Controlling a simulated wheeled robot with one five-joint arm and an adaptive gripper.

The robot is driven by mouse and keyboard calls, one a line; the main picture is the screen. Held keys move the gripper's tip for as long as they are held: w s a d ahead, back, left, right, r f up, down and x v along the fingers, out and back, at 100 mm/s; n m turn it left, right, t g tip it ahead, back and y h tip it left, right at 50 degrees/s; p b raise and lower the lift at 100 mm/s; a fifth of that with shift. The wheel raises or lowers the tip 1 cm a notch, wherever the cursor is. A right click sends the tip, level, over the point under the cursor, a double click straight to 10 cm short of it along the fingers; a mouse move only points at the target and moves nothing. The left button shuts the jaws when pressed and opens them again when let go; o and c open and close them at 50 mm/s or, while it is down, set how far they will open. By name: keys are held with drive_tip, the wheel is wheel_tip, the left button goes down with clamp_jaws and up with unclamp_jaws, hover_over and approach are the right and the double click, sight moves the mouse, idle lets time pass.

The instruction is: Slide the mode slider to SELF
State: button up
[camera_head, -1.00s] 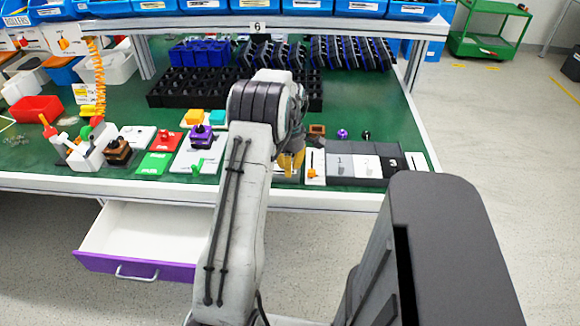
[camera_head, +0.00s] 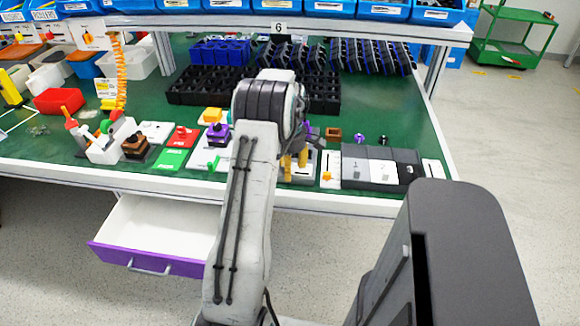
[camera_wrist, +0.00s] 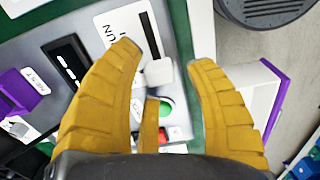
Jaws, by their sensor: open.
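In the wrist view, a slider with a pale block-shaped knob (camera_wrist: 158,72) sits at the lower end of a black slot (camera_wrist: 151,36) in a white plate. The plate bears black lettering that looks like RUN; I cannot read SELF. I see no clear contact. In the head view, my gripper (camera_head: 294,163) is over the front of the bench, and my arm hides part of the panel below it.
A purple part (camera_wrist: 18,95) is at left. In the head view, an orange-knobbed slider plate (camera_head: 330,164) stands right of my gripper. An open drawer (camera_head: 160,228) juts out below.

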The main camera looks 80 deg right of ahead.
drive_tip(key=shift+r, duration=0.15)
wheel_tip(320, 180, up, 12)
idle(0.6)
idle(0.8)
